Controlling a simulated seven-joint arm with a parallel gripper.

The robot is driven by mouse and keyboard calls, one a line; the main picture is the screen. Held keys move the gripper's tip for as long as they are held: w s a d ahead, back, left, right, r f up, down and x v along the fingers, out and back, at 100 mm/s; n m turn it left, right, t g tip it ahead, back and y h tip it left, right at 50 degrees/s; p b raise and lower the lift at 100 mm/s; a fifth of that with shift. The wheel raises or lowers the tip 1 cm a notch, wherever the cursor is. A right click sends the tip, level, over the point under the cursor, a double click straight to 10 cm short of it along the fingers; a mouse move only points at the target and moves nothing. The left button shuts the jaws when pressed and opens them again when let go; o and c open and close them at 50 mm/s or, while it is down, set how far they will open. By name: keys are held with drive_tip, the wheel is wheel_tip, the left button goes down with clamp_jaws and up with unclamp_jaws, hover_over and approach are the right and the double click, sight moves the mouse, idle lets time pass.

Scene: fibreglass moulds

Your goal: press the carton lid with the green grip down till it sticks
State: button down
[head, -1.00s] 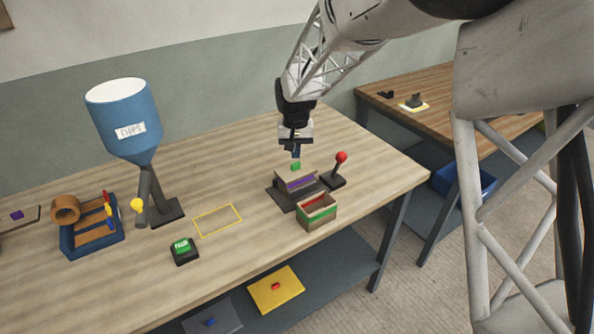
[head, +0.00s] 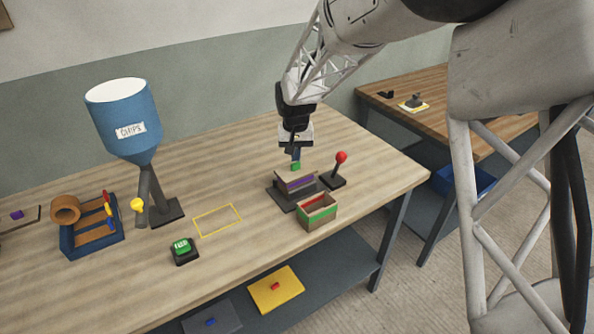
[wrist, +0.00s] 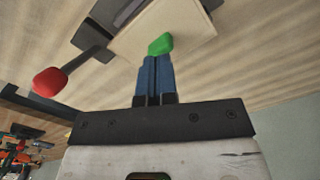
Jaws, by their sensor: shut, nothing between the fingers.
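The carton (head: 299,184) with a purple band stands on a dark base near the right end of the table. Its pale lid (wrist: 185,30) fills the top middle of the wrist view, with the green grip (wrist: 160,44) on it. The green grip also shows in the head view (head: 295,167). My gripper (head: 296,158) points down, right above the grip, fingers together and empty. In the wrist view the blue fingertips (wrist: 156,60) end at the grip; whether they touch it I cannot tell. The lid's seam with the carton is too small to judge.
A red-knobbed lever (head: 341,158) stands close right of the carton. An open carton with a green band (head: 317,213) stands in front. A green button (head: 183,248), a blue hopper (head: 124,110) and a blue rack (head: 92,240) are farther left. The yellow outline (head: 217,220) is empty.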

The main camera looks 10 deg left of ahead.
drive_tip(key=shift+f, duration=0.75)
idle(0.9)
drive_tip(key=shift+r, duration=0.15)
drive_tip(key=shift+r, duration=3.4)
